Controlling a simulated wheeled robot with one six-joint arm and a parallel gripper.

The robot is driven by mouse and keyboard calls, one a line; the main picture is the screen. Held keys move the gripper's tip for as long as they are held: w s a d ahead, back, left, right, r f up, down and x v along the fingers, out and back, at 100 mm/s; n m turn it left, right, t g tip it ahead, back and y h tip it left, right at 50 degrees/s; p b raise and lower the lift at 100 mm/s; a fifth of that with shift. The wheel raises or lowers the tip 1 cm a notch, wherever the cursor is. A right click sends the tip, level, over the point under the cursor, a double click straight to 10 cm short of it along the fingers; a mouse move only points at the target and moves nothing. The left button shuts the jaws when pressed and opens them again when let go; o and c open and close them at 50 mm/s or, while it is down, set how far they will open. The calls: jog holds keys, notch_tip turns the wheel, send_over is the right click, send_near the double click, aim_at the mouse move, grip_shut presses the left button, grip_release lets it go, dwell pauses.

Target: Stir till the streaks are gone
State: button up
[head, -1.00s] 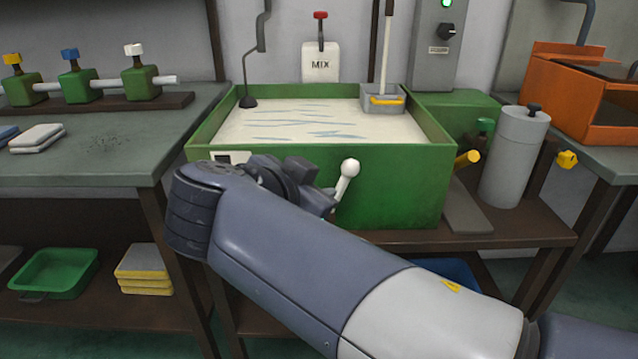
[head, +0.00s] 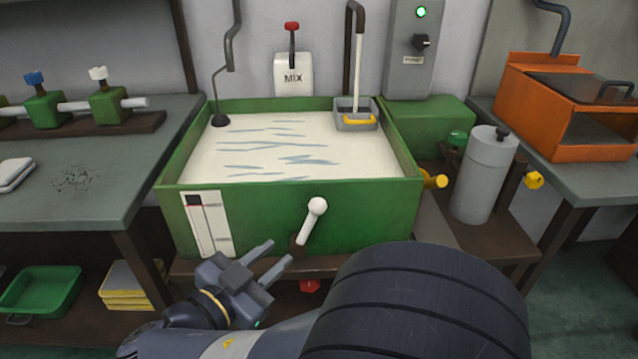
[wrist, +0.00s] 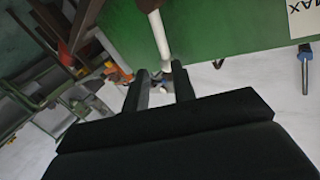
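The green vat (head: 360,215) holds white liquid (head: 350,150) with several blue-grey streaks across its surface. A white-knobbed lever (head: 312,220) sticks out of the vat's front wall. A white MIX panel (head: 293,75) with a red-topped lever (head: 292,35) is on the wall behind the vat. My gripper (head: 275,255) is below and left of the white-knobbed lever, apart from it, fingers spread and empty. In the wrist view, my gripper's two fingers (wrist: 158,75) point toward a white rod (wrist: 159,38) at the green wall, with a gap between them.
A bent grey stirrer-like rod (head: 220,90) dips into the vat's back left corner. A grey box (head: 342,118) with a yellow handle hangs at the back right. A grey cylinder (head: 483,175) stands right of the vat. A level gauge (head: 207,225) is on the vat's front.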

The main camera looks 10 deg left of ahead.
aim_at(309, 221)
jog(key=shift+t, duration=0.6)
jog(key=p+x, duration=0.1)
jog(key=x, duration=0.9)
jog(key=shift+w+d, duration=0.1)
jog(key=shift+d, duration=0.05)
grip_shut()
